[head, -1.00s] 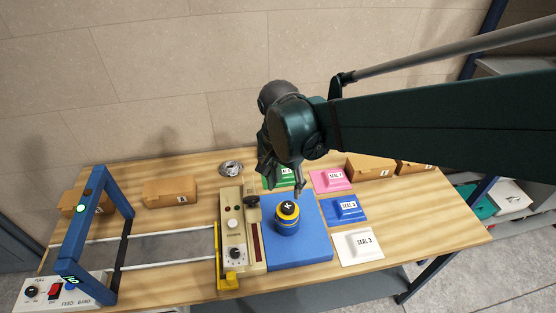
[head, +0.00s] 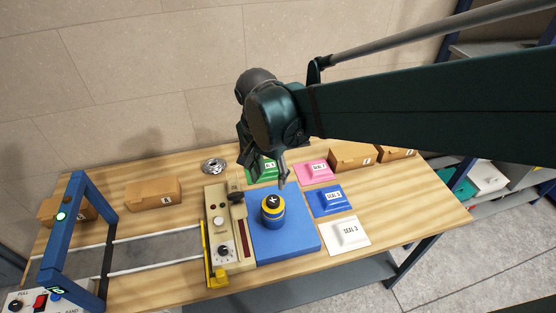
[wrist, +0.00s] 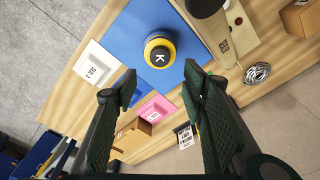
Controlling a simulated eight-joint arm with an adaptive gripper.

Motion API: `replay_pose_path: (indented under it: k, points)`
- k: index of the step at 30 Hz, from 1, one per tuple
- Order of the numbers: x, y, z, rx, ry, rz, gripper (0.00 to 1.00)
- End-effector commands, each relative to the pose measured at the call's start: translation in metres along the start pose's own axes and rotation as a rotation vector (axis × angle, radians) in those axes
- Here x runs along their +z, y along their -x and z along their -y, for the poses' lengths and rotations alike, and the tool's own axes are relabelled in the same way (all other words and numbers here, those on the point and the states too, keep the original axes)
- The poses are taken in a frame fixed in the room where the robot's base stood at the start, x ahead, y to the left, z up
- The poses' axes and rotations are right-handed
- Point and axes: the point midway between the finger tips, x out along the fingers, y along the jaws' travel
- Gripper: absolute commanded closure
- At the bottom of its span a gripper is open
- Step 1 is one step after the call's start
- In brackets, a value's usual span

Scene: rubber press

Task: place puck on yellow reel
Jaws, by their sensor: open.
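A black puck (head: 272,201) with a white letter on top sits on the yellow reel (head: 273,212), whose lower part looks blue. Both stand upright on the blue mat (head: 295,240). In the wrist view the puck (wrist: 160,56) shows a K and is ringed by the reel's yellow rim (wrist: 150,42). My gripper (head: 264,173) is open and empty, above and behind the puck in the head view. In the wrist view its spread fingers (wrist: 160,82) are apart from the puck, with nothing between them.
A beige control box (head: 220,222) with a dark lever stands left of the mat. Seal pads in green, pink (head: 315,171), blue (head: 330,201) and white (head: 351,234) lie behind and right. Cardboard boxes (head: 153,194) and a metal coil (head: 213,165) are at the back.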

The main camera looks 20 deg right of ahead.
Motion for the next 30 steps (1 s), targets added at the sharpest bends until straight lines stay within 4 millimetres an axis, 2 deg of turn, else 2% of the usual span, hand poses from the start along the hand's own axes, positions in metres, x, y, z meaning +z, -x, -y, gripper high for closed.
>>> replay_pose_path:
  k: [10, 30]
  points:
    - [-0.005, 0.012, -0.021, -0.064, 0.101, -0.031, 0.58]
    - [-0.012, 0.044, -0.086, -0.241, 0.470, -0.228, 0.58]
